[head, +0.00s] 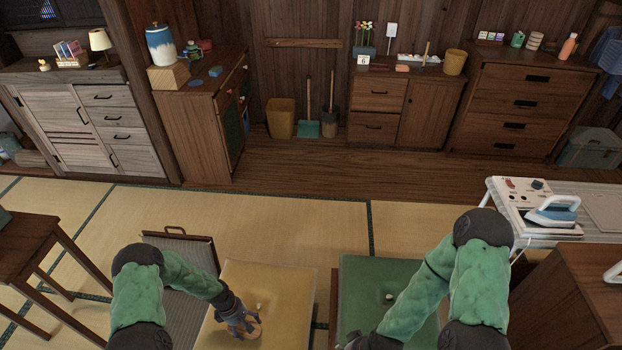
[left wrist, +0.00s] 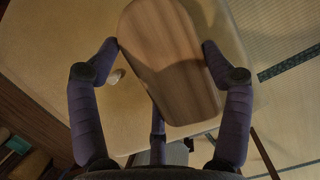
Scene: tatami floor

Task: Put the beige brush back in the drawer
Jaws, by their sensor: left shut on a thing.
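My left gripper (head: 246,325) is low over the yellow cushion (head: 282,275), shut on the beige wooden brush (head: 256,332). Drawers show in the pale cabinet (head: 110,98), the middle cabinet (head: 376,95) and the right chest (head: 522,80); all look shut.
An ironing table with an iron (head: 553,212) stands right, near a brown cabinet (head: 575,300). Open tatami (head: 290,215) and wooden floor lie before the cabinets.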

